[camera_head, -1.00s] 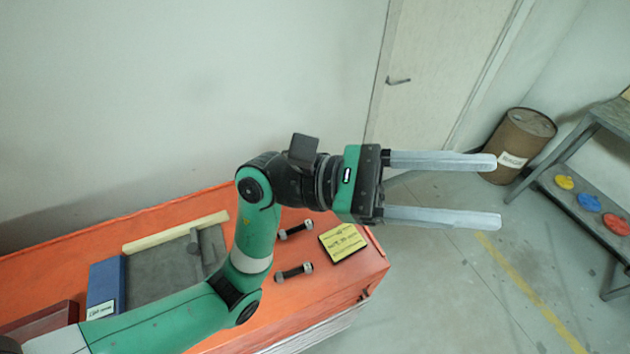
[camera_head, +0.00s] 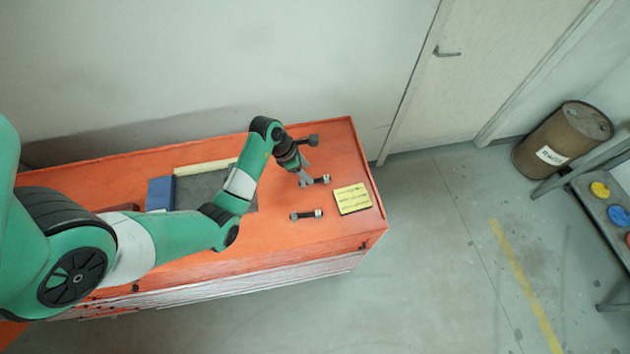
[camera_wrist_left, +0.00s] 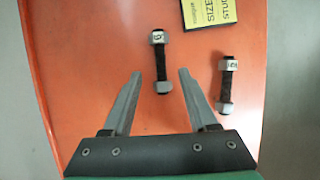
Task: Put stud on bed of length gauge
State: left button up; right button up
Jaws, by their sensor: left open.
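Two dark studs with grey nuts lie on the orange bench top. The far stud (camera_head: 322,180) is beside my left gripper (camera_head: 303,178); the near stud (camera_head: 306,215) lies closer to the front edge. In the left wrist view my gripper (camera_wrist_left: 160,75) is open, and one stud (camera_wrist_left: 160,65) lies between and beyond its fingertips, not gripped. The other stud (camera_wrist_left: 227,85) lies right of the right finger. A grey plate (camera_head: 197,184) with a pale strip (camera_head: 205,166) along its back is partly hidden by my arm; I cannot tell whether it is the length gauge. My right gripper is not in view.
A yellow card (camera_head: 352,198) lies right of the studs; its printing shows in the left wrist view (camera_wrist_left: 208,12). A blue block (camera_head: 160,193) stands left of the grey plate. The bench's right end drops to open floor. A rusty barrel (camera_head: 562,140) stands far right.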

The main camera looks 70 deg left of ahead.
aim_at(315, 181)
pick_arm(q)
jog(key=shift+w+f, duration=0.3)
jog(key=shift+f, duration=0.3)
jog(key=x, duration=0.2)
jog(key=b+x, duration=0.1)
jog(key=x, duration=0.1)
jog(key=shift+s+f, duration=0.3)
jog(key=shift+s, duration=0.05)
jog(key=shift+w+d+f, duration=0.1)
jog(key=shift+w+f, duration=0.15)
jog(key=shift+f, duration=0.15)
grip_shut()
jog(key=shift+r, duration=0.1)
